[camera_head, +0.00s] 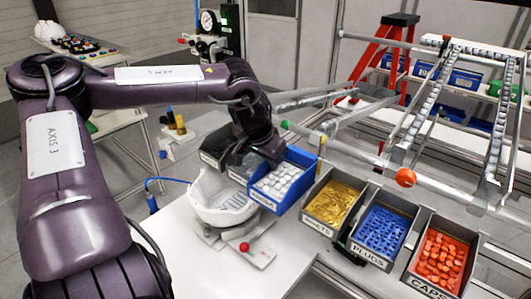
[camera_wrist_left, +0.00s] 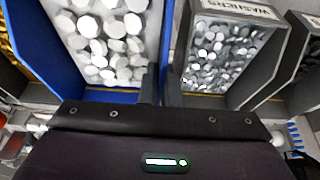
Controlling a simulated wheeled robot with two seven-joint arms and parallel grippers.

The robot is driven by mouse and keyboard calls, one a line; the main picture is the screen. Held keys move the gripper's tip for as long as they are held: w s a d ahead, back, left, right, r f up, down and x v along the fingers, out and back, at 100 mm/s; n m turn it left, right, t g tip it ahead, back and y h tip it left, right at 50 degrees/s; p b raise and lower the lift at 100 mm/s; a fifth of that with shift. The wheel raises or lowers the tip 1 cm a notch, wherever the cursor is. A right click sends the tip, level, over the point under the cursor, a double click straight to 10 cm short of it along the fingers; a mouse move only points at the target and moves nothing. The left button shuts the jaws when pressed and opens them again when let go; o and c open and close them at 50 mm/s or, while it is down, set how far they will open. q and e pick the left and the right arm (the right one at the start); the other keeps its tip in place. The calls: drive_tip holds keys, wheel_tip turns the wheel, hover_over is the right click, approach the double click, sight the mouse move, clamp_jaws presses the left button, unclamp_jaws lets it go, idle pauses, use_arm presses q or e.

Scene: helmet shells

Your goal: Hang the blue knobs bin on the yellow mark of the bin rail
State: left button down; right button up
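The blue bin (camera_head: 263,197) is filled with white knobs and sits just right of a white helmet shell in the head view. In the left wrist view the blue bin (camera_wrist_left: 28,30) fills the upper left. My left gripper (camera_head: 258,160) is at the bin's left side. In the wrist view its two fingers (camera_wrist_left: 162,90) close on the bin's side wall. Whether the bin's base touches anything is hidden. The bin rail (camera_head: 345,152) runs behind the bins, and a small yellow mark (camera_head: 322,143) shows near the blue bin's back right corner. My right gripper is not in view.
Grey bins of yellow rivets (camera_head: 309,218), blue plugs (camera_head: 355,247) and orange caps (camera_head: 420,278) stand in a row at right. A grey washers bin (camera_wrist_left: 188,75) is close beside the gripper. The white helmet shell (camera_head: 205,197) sits on a fixture at the left.

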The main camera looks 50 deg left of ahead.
sight(284, 166)
use_arm(q)
drive_tip(key=shift+w+f+b, duration=0.1)
drive_tip(key=shift+w+b, duration=0.35)
drive_tip(key=shift+w, duration=0.3)
drive_tip(key=shift+w+a+f+b, duration=0.15)
drive_tip(key=shift+w+b, duration=0.3)
drive_tip(key=shift+w, duration=1.05)
drive_tip(key=shift+s+f+b, duration=0.1)
drive_tip(key=shift+f+b, duration=0.75)
drive_tip(key=shift+b, duration=0.15)
drive_tip(key=c, duration=2.1)
unclamp_jaws()
drive_tip(key=o, duration=0.5)
drive_tip(key=shift+o, duration=0.2)
